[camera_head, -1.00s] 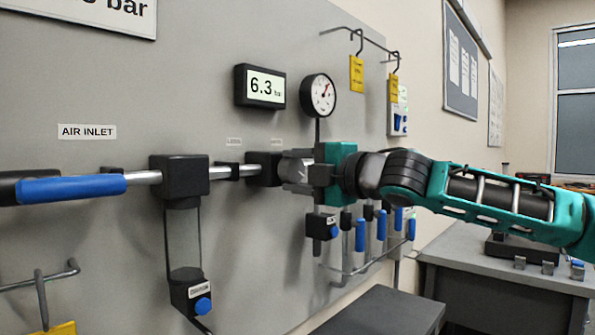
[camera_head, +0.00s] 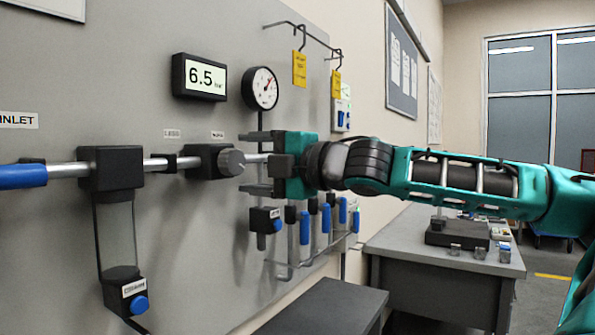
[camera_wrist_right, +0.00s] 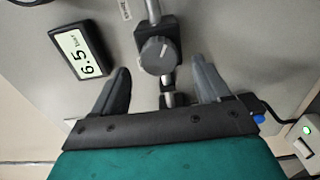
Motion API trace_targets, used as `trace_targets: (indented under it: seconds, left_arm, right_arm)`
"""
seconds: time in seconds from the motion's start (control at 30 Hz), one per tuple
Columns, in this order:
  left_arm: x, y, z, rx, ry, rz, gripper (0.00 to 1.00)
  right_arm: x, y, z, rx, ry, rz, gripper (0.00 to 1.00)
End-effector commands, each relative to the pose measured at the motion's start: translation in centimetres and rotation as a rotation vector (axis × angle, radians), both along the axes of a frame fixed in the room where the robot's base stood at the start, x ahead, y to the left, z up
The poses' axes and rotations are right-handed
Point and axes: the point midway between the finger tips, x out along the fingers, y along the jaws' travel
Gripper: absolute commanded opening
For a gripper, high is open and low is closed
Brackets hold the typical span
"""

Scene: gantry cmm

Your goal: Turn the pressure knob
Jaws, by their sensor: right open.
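The pressure knob (camera_head: 231,162) is a grey round knob on a black regulator block (camera_head: 206,161) on the grey wall panel. In the right wrist view the knob (camera_wrist_right: 157,54) shows face-on, with a pale pointer line, beyond and between my open fingertips. My right gripper (camera_head: 256,162) is open and empty, just to the right of the knob; its fingers (camera_wrist_right: 160,85) stand apart from it on both sides. My left gripper is out of view.
A dial gauge (camera_head: 261,88) sits above my right gripper. Below it hang several blue-handled parts (camera_head: 327,218) and a black block with a blue button (camera_head: 265,220). Yellow tags (camera_head: 299,69) hang from hooks at upper right. A grey workbench (camera_head: 440,258) stands at right.

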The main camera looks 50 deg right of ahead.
Motion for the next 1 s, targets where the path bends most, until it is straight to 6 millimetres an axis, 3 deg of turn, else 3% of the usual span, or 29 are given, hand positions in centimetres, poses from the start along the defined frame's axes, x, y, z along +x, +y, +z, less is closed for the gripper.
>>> trace_targets:
  seconds: [0.6, 1.0]
  left_arm:
    - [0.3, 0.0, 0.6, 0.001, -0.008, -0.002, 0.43]
    - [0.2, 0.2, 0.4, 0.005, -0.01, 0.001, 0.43]
  right_arm:
    - [-7.8, -0.8, 0.1, 0.0, 0.0, -0.003, 0.76]
    - [-9.1, -0.8, 0.0, 0.003, 0.0, 0.0, 0.76]
